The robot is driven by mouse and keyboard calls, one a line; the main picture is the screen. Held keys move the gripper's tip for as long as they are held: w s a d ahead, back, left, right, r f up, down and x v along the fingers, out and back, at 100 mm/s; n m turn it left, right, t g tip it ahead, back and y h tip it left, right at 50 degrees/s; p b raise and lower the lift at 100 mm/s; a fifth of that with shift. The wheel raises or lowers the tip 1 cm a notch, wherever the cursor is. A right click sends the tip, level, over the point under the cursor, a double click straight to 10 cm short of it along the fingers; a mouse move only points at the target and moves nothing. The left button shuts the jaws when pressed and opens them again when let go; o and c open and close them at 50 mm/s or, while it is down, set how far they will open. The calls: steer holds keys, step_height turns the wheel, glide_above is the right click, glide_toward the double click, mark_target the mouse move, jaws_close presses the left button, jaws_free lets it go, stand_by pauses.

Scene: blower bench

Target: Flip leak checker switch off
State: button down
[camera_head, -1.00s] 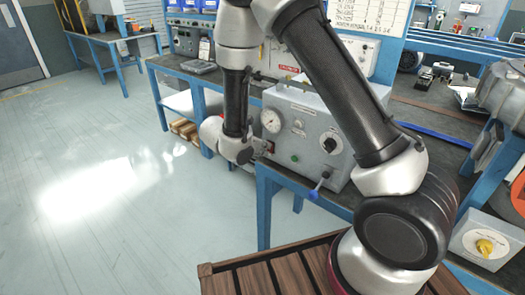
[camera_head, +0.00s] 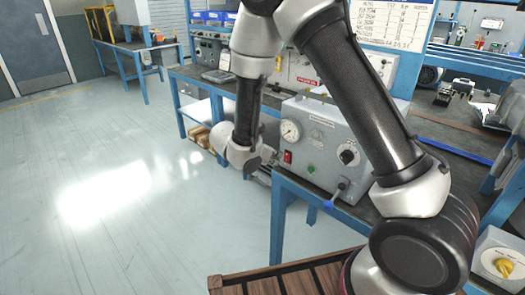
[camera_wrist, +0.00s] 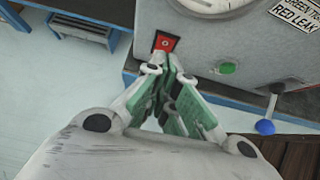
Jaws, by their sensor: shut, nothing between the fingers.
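The leak checker (camera_head: 322,140) is a grey box with a dial gauge, a dark knob and a red rocker switch (camera_head: 288,156) at the left of its front panel. In the wrist view the red switch (camera_wrist: 165,42) shows in a dark frame, just beyond my fingertips; which way it is tipped I cannot tell. My gripper (camera_wrist: 168,68) is shut and empty, its green-padded fingers pointing at the switch's lower edge. Whether they touch it is unclear. In the head view my gripper (camera_head: 267,172) is low and left of the switch, partly hidden by my wrist.
A green button (camera_wrist: 227,68) sits right of the switch. A lever with a blue end (camera_wrist: 265,127) sticks out lower right. The blue-framed bench (camera_head: 283,190) runs under the box. A power box with a yellow knob (camera_head: 503,267) is at lower right. Open floor lies left.

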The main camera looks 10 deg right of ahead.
steer(key=d+r+v, duration=0.1)
steer(key=v, duration=0.9)
steer(key=shift+w+r, duration=0.2)
steer(key=shift+r, duration=0.25)
steer(key=s+d+r+m+y, duration=0.4)
steer(key=s+d+r+m, duration=0.4)
steer(key=s+d+m, duration=0.2)
steer(key=s+d+r+m+g+y, duration=0.1)
steer(key=s+d+r+m+y, duration=0.3)
steer(key=s+d+r+m, duration=0.5)
steer(key=s+d+m, duration=0.2)
steer(key=s+m, duration=0.3)
steer(key=s, duration=0.1)
steer(key=shift+s+r+m+y, duration=0.2)
steer(key=shift+r+m+y, duration=0.1)
steer(key=shift+y, duration=0.1)
steer(key=shift+d, duration=0.15)
